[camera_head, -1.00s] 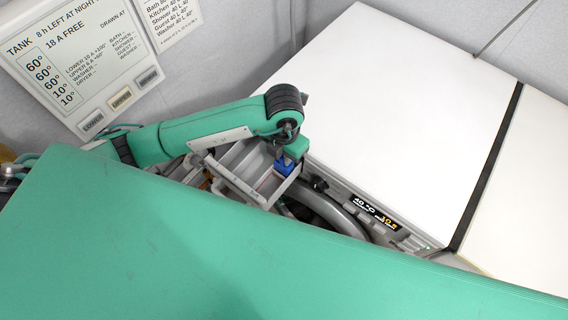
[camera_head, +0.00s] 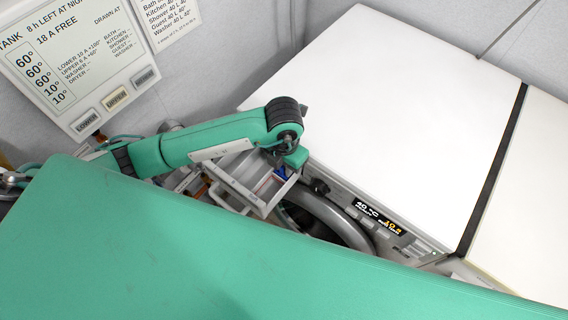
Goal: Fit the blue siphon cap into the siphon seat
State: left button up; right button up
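The blue siphon cap (camera_head: 281,173) shows as a small blue patch just below my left gripper (camera_head: 284,166), at the far right corner of the open grey drawer (camera_head: 240,192). The gripper's fingers are mostly hidden by its green wrist, so I cannot tell whether they are open or shut on the cap. The siphon seat is not clearly visible; the arm and wrist cover part of the drawer. My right gripper is not in view.
The drawer juts out of a white-topped washer (camera_head: 385,100) with a round door (camera_head: 330,215) and a display (camera_head: 378,217). A control panel (camera_head: 80,60) hangs on the wall at the left. My green body covers the foreground.

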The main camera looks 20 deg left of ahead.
pick_arm(q)
jog(key=shift+r, duration=0.1)
